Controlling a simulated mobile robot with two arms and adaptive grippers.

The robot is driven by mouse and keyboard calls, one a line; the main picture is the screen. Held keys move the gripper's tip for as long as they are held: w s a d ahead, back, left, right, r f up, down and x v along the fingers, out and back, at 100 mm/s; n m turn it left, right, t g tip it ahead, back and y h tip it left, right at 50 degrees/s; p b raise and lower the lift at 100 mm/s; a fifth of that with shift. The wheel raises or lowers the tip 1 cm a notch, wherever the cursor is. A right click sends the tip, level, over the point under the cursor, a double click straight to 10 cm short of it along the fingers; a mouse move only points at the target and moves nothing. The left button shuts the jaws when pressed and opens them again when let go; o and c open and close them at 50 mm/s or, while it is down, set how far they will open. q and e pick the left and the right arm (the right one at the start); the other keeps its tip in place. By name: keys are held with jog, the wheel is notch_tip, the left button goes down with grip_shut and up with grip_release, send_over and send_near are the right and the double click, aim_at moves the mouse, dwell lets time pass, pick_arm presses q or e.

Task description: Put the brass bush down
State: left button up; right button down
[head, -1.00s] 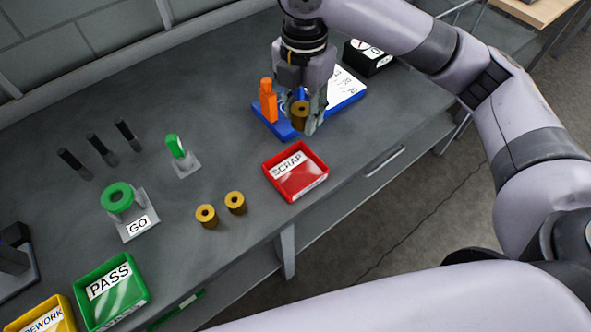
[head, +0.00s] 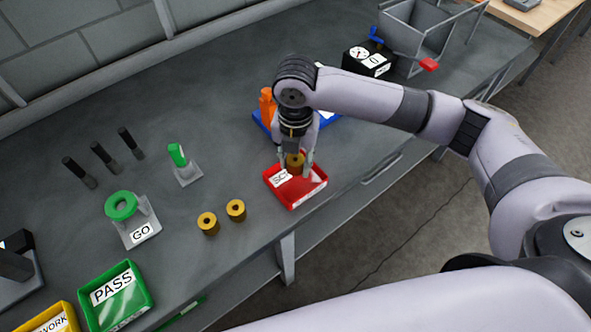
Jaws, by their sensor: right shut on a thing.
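My right gripper (head: 295,168) points down over the red SCRAP tray (head: 312,193). It is shut on a brass bush (head: 296,161), which shows between its fingers at the tray. I cannot tell whether the bush touches the tray floor. The gripper hides part of the tray's label. Two more brass bushes, one on the left (head: 208,223) and one on the right (head: 236,210), stand on the bench left of the tray. My left gripper is not in view.
A green PASS tray (head: 117,297) and a yellow REWORK tray (head: 52,318) stand at lower left. A GO gauge with a green ring (head: 122,206), a smaller green-topped gauge (head: 178,156) and several black pins (head: 103,157) stand at left. A blue fixture (head: 262,122) with an orange part is behind my gripper.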

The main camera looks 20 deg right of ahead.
aim_at(295, 181)
jog(key=shift+f, duration=2.65)
jog(key=shift+f, duration=0.1)
jog(key=c, duration=1.1)
grip_release()
notch_tip(295, 181, up, 12)
jog(key=shift+r+b, duration=0.15)
jog(key=shift+b, duration=0.6)
jog(key=shift+s, duration=0.1)
